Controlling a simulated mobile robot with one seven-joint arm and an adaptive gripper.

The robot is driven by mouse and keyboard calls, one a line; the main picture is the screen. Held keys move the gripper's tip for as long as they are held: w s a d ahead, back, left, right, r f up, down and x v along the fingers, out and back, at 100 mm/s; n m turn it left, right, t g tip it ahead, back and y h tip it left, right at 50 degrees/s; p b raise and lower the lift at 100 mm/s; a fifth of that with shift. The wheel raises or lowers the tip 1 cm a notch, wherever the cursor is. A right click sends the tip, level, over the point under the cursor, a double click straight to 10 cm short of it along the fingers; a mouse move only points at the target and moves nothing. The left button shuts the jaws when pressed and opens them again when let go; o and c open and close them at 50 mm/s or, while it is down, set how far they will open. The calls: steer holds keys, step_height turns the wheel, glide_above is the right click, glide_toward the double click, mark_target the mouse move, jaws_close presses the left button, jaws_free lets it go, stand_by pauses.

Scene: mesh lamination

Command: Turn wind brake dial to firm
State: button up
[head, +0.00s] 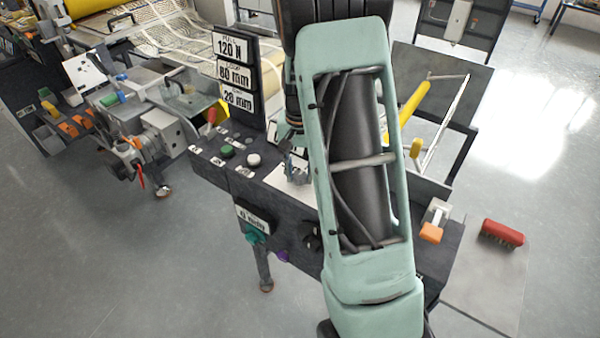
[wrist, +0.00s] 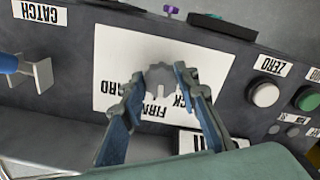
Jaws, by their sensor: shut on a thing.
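The wind brake dial (wrist: 160,76) is a grey, lobed knob on a white label plate (wrist: 112,60), seen in the wrist view. The plate's lettering is upside down there: FIRM shows below the dial, with parts of other words beside it. My gripper (wrist: 161,88) has its two fingers on either side of the dial, shut on it. I cannot tell which word the dial points to. In the head view the plate (head: 285,185) shows beside my gripper (head: 298,168), and my arm hides the dial.
A white button (wrist: 264,94) marked ZERO and a green button (wrist: 309,98) sit on the panel to the right in the wrist view. A grey catch (wrist: 42,74) stands at left. A sign stand (head: 236,75) rises behind the panel. A red brush (head: 502,233) lies at right.

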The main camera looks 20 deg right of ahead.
mark_target(299, 176)
steer(key=shift+m, duration=0.8)
steer(key=o, duration=1.1)
steer(key=shift+o, duration=0.2)
step_height(299, 176, up, 12)
